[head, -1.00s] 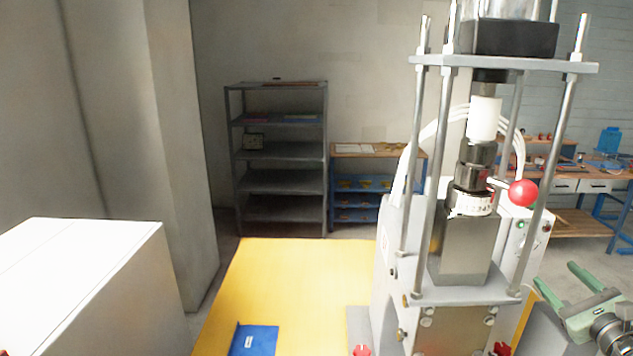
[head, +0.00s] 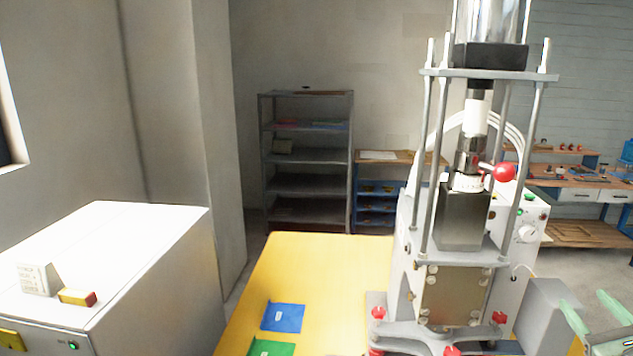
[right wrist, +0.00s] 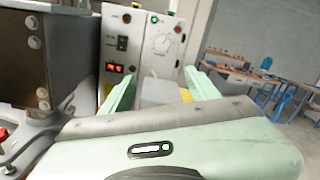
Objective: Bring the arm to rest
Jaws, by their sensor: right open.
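My right gripper (head: 593,318) is at the lower right edge of the head view, right of the welding press (head: 463,215). Its two green fingers are apart, with nothing seen between them. In the right wrist view my right gripper (right wrist: 155,88) points its open fingers toward the grey control box (right wrist: 140,45) with a dial and a red display. The press frame (right wrist: 45,60) stands at the left of that view. My left gripper is not in view.
A yellow table (head: 325,260) carries a blue bin (head: 283,317) and a green bin (head: 270,348). A white cabinet (head: 120,255) stands at the left with a small yellow and red item (head: 77,297) on it. A shelf rack (head: 307,155) and workbenches (head: 575,190) stand behind.

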